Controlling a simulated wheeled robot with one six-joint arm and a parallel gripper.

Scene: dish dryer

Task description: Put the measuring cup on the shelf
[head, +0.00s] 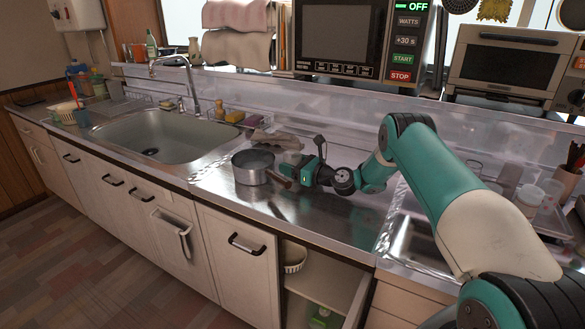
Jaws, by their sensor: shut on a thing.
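My gripper (290,172) is low over the steel counter near the middle, reaching left from my teal arm. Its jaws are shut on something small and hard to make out. A pale, clear-looking thing (292,157) shows at the fingertips and appears to be the measuring cup; its outline is partly hidden by the gripper. A steel saucepan (252,169) stands just left of the gripper, its brown handle pointing toward the fingertips. I cannot tell whether they touch. A long ledge (228,75) runs above the backsplash; which shelf is meant is not clear.
A grey cloth (275,140) lies behind the saucepan. The sink (165,137) with its tap is left. A microwave (360,40) and a toaster oven (510,62) stand above. Clear cups (530,196) stand at right. An open cupboard (322,280) is below; the counter front is clear.

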